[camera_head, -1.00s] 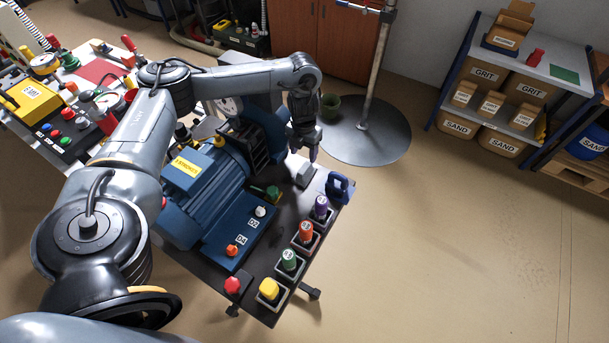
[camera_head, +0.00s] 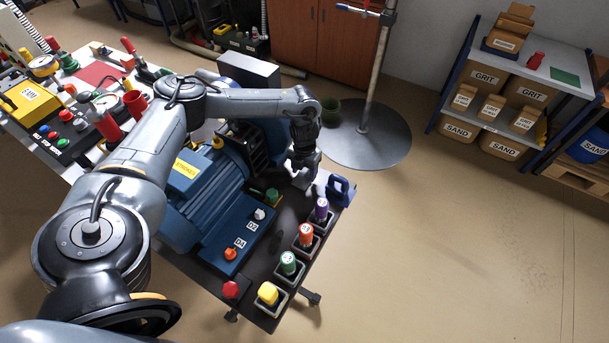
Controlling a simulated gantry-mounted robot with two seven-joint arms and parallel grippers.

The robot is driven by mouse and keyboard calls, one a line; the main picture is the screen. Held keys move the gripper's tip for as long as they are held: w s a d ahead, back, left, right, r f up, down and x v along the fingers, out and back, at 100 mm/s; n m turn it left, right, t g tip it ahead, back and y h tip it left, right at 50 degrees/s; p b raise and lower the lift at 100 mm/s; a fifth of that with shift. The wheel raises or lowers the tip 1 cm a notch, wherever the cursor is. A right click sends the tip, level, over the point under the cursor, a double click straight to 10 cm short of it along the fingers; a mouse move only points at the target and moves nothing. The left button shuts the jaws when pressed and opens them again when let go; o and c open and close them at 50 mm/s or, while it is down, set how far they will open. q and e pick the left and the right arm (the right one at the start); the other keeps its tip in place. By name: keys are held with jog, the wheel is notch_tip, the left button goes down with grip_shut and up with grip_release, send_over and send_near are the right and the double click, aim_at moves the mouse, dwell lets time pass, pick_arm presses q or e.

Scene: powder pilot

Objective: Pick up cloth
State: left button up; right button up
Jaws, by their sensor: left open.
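No thing shows plainly as a cloth. A pale grey piece (camera_head: 320,184) lies at the far right end of the dark bench, and I cannot tell whether it is the cloth. My left gripper (camera_head: 303,172) points down just above the bench end, beside and partly in front of the grey piece. It is open, and I see nothing held in it. I cannot tell whether its fingers touch the piece. A flat red sheet (camera_head: 97,73) lies on the left table, and a flat green sheet (camera_head: 565,76) lies on the shelf. My right gripper is out of view.
A blue motor-like machine (camera_head: 200,190) fills much of the bench. A blue object with a hole (camera_head: 340,189) stands at the bench's right corner. Purple, orange, green and yellow-topped items (camera_head: 289,263) stand in trays along the front edge. The floor at right is clear.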

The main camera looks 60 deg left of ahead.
aim_at(304, 170)
pick_arm(q)
jog(key=c, duration=1.1)
jog(key=shift+o, duration=0.2)
jog(key=shift+r, duration=0.1)
notch_tip(304, 170, up, 10)
jog(key=shift+f+p, duration=0.1)
jog(key=shift+p, duration=0.7)
jog(key=o, duration=0.5)
jog(key=shift+c, duration=0.2)
jog(key=c, duration=0.3)
jog(key=shift+c, duration=0.2)
